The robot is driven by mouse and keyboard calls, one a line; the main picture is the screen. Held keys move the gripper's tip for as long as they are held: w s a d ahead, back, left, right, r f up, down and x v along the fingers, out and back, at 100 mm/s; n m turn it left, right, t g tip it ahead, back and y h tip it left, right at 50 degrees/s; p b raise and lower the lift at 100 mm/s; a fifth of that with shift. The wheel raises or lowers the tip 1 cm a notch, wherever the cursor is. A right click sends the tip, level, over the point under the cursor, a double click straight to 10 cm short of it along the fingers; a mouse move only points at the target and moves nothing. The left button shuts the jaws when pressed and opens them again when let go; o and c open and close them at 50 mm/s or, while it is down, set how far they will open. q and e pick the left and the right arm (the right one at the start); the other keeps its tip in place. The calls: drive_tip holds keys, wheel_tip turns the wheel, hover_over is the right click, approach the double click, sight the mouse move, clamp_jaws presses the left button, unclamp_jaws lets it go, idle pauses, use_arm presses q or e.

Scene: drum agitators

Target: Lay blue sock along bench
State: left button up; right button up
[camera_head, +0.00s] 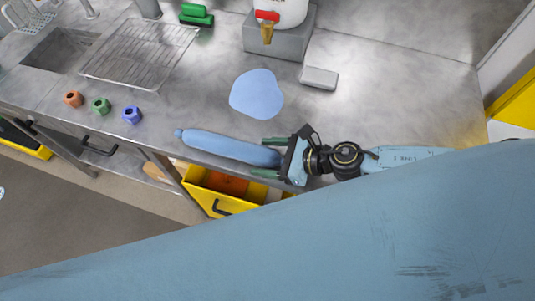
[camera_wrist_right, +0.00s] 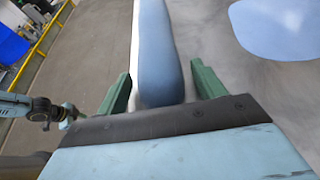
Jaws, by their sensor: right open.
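The blue sock (camera_head: 228,147), a long rounded blue shape, lies along the front edge of the metal bench (camera_head: 210,100). Its narrow knobbed end points left. My right gripper (camera_head: 270,158) is open at the sock's right end, one green finger on each side. In the right wrist view the sock (camera_wrist_right: 157,50) runs between the spread fingers (camera_wrist_right: 162,90), with visible gaps on both sides.
A flat pale blue patch (camera_head: 257,93) lies behind the sock. Orange, green and blue nuts (camera_head: 132,115) stand to the left. A wire rack (camera_head: 140,52), a grey block (camera_head: 319,78) and a tapped container (camera_head: 280,12) are farther back. A yellow drawer (camera_head: 210,195) is open below the edge.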

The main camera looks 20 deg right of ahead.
drive_tip(key=shift+r, duration=0.15)
drive_tip(key=shift+s+d+r, duration=0.1)
drive_tip(key=shift+d, duration=0.1)
drive_tip(key=b+v, duration=0.1)
drive_tip(key=v, duration=0.3)
drive_tip(key=b+v, duration=0.2)
drive_tip(key=v, duration=0.2)
drive_tip(key=shift+s+d, duration=0.3)
drive_tip(key=shift+b+v, duration=0.7)
drive_tip(key=shift+v, duration=0.25)
drive_tip(key=shift+s+d+r, duration=0.25)
drive_tip(key=shift+d+r, duration=0.05)
drive_tip(key=shift+r, duration=0.05)
